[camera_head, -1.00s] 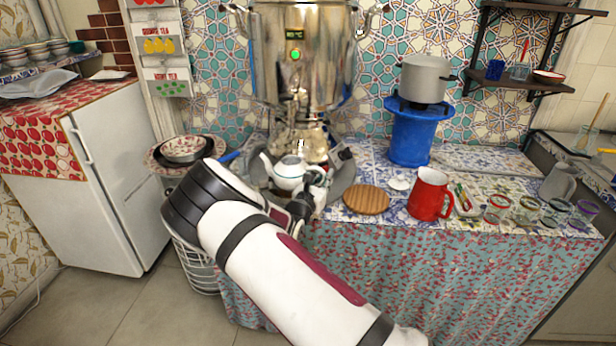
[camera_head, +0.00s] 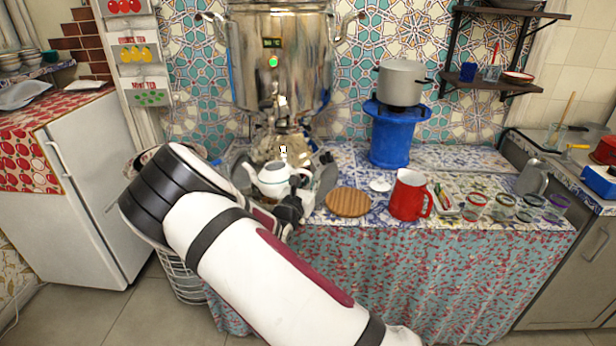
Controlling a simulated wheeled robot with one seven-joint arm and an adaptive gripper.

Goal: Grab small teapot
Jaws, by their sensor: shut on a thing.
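The small white teapot (camera_head: 274,179) is in front of the large silver samovar (camera_head: 281,70), below its tap. Its spout points left, and its handle is on the right. My gripper (camera_head: 297,187) is at the teapot's right side and shut on it, at the handle. The arm comes up from the bottom of the view and hides part of the gripper. I cannot tell whether the teapot's base touches the surface beneath it.
A round wooden board (camera_head: 348,202) lies to the right, with a red mug (camera_head: 408,195) beyond it. A white lid (camera_head: 380,185) lies between them. A blue stand (camera_head: 397,137) holds a grey pot (camera_head: 402,82). Several glasses (camera_head: 503,206) stand near the front edge.

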